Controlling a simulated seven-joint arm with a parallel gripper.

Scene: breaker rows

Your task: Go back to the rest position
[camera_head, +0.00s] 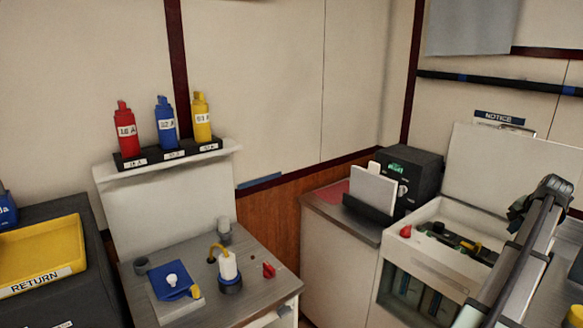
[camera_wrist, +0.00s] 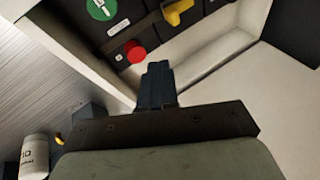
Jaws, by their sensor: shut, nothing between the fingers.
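My gripper (camera_wrist: 157,84) shows in the wrist view with its dark fingers together and nothing between them. The fingertips are over the near edge of an open white box (camera_wrist: 215,58) and its dark panel. A red knob (camera_wrist: 135,51) and a yellow handle (camera_wrist: 178,12) are just beyond the fingertips, apart from them. In the head view my arm (camera_head: 525,250) reaches over the right side of the same box (camera_head: 425,270). I cannot make out the fingertips there.
A raised lid (camera_head: 510,175) stands behind the box. A black device (camera_head: 410,172) is to its left. A bench (camera_head: 250,265) with a white cylinder (camera_head: 228,267) and a yellow RETURN tray (camera_head: 45,255) are further left. Red, blue and yellow breakers stand on a shelf (camera_head: 185,158).

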